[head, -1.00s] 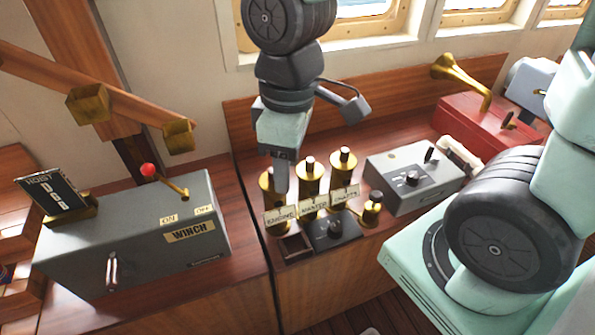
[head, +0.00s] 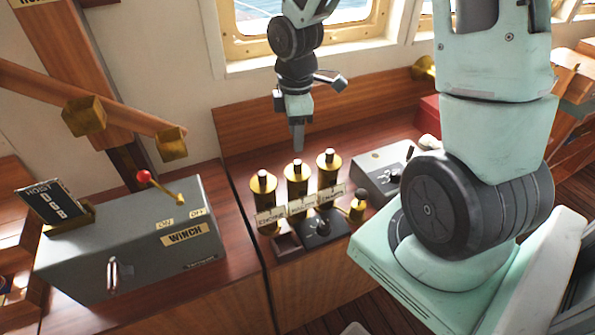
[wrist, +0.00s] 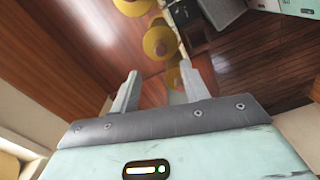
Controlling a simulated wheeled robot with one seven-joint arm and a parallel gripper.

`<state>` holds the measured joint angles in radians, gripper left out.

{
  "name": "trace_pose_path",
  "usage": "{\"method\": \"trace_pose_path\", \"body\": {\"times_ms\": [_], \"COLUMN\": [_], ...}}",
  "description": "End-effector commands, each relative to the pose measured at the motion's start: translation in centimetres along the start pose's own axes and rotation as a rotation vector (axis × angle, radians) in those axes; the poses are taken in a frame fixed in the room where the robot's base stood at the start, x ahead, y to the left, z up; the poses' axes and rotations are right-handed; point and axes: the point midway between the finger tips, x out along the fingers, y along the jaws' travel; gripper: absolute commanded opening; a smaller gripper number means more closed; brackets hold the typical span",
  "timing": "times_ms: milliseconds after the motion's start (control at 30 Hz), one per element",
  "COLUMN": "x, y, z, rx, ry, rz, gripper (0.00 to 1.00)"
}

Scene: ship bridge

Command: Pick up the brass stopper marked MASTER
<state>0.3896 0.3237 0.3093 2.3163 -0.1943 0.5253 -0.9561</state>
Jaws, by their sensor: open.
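Three upright brass pipes stand in a row on the wooden console, each with a pale-tipped brass stopper and a label plate. The middle plate, which reads MASTER in the earlier head view, is too small to read now. The MASTER stopper (head: 297,171) tops the middle pipe, between the ENGINE stopper (head: 262,181) and a right-hand stopper (head: 328,160). My gripper (head: 298,147) is open and empty, just above and apart from the middle stopper in the picture. In the wrist view, round brass tops show beyond the open fingers (wrist: 160,82); their labels are hidden.
A grey WINCH box (head: 130,240) with a red-knobbed lever (head: 143,176) stands left. A small brass fitting (head: 357,206) and a black knob box (head: 320,228) sit by the pipes. A grey switch box (head: 380,168) is right. A wooden backboard and window are behind.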

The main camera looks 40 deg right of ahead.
Motion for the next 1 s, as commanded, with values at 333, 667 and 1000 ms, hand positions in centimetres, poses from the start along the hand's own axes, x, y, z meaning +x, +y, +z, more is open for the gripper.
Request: {"method": "trace_pose_path", "body": {"times_ms": [333,667,1000], "x": [4.0,7.8,9.2], "y": [0.0,-0.3,-0.2], "z": [0.0,0.3,0.3], "rx": [0.000,-0.001,0.001], "ry": [0.000,-0.001,0.002], "rz": [0.000,-0.004,0.001], "gripper": [0.46,0.46,0.46]}}
